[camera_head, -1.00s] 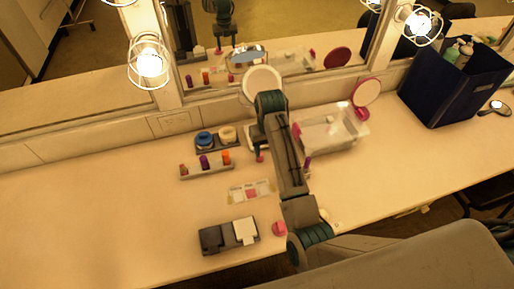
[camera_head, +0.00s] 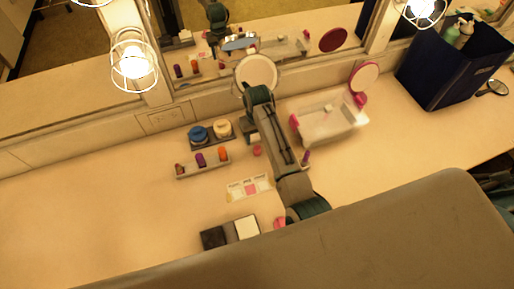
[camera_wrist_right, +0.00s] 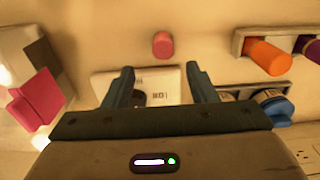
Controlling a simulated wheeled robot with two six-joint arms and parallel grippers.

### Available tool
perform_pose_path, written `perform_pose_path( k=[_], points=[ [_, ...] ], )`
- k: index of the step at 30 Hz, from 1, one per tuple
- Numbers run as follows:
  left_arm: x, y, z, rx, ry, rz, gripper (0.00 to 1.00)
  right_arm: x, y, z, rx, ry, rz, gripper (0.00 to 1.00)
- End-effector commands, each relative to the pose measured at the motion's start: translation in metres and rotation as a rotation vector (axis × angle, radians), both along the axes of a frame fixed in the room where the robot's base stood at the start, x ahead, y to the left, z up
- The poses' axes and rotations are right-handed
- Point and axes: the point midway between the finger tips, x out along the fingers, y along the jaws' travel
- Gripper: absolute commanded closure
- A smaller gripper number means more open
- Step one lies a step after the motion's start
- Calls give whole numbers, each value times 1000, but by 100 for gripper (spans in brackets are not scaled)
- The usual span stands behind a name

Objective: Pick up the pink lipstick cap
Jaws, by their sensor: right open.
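The pink lipstick cap (camera_head: 257,150) stands on the counter near the middle, just in front of my right gripper. In the right wrist view the small pink cap (camera_wrist_right: 163,44) lies beyond the fingertips, roughly centred between them and apart from both. My right gripper (camera_wrist_right: 160,74) is open and empty, with its fingers over a white flat piece with dark lettering (camera_wrist_right: 150,82). In the head view my right arm hides most of that gripper. My left gripper is not in view.
A holder (camera_head: 203,168) with several lipsticks and a tray with blue and cream jars (camera_head: 211,140) stand left of the cap. A clear box (camera_head: 335,127) stands right. A palette (camera_head: 249,187), black-and-white case (camera_head: 230,232) and pink round item (camera_head: 280,223) lie nearer. The left counter is clear.

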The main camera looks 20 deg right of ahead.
Motion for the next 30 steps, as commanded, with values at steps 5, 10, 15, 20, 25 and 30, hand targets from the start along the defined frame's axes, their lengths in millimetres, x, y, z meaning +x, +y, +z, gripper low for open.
perform_pose_path(
  k=[5, 10, 15, 20, 25, 30],
  points=[
    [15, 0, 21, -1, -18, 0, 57, -11, 4, -19, 0, 7, 0, 48],
    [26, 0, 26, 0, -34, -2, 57, -12, 4, -43, -1, 3, 0, 48],
    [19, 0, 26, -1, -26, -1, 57, -12, 5, -50, 0, 0, -1, 48],
    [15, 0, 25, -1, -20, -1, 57, -12, 5, -50, 0, 0, -1, 50],
    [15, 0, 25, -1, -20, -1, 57, -12, 5, -50, 0, 0, -1, 84],
    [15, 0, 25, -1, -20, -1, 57, -12, 5, -50, 0, 1, 0, 96]
  ],
)
